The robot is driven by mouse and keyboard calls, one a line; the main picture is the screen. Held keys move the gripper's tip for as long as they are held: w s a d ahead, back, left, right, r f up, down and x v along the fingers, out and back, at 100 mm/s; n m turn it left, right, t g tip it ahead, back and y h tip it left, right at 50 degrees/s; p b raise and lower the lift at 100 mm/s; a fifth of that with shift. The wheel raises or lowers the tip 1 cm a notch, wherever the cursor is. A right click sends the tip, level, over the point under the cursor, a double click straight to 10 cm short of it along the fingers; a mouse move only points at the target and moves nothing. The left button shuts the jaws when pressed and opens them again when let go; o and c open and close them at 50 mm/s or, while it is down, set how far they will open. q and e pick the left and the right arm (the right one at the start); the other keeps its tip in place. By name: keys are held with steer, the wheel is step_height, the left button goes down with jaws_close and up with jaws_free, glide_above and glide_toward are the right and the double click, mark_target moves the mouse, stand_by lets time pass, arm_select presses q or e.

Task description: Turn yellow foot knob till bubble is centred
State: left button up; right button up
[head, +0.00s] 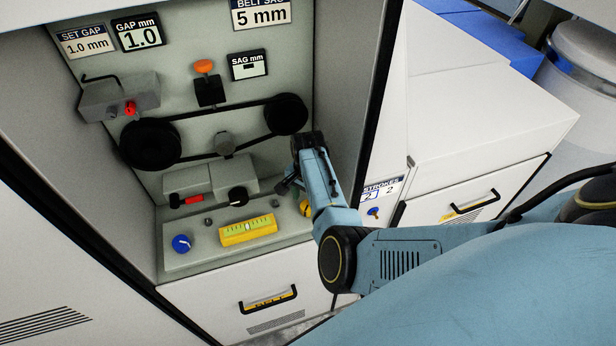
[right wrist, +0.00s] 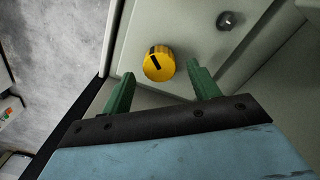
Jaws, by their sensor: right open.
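The yellow foot knob (head: 305,208) sits at the right end of the pale base plate in the cabinet, partly hidden by my right gripper in the head view. In the right wrist view the knob (right wrist: 159,63) shows whole, with a black mark on its face. My right gripper (right wrist: 161,72) is open; its two green fingers point towards the knob, one to each side in the picture. The yellow level (head: 248,238) with a green vial lies on the plate, left of the knob. My left gripper is out of view.
A blue knob (head: 181,243) is at the plate's left end. Above are a black knob (head: 238,196), a red-handled part (head: 188,200) and a black belt on two pulleys (head: 286,114). The cabinet's right wall (head: 345,90) stands close beside my right arm.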

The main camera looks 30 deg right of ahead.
step_height(320, 180, up, 11)
stand_by(0.3)
stand_by(0.5)
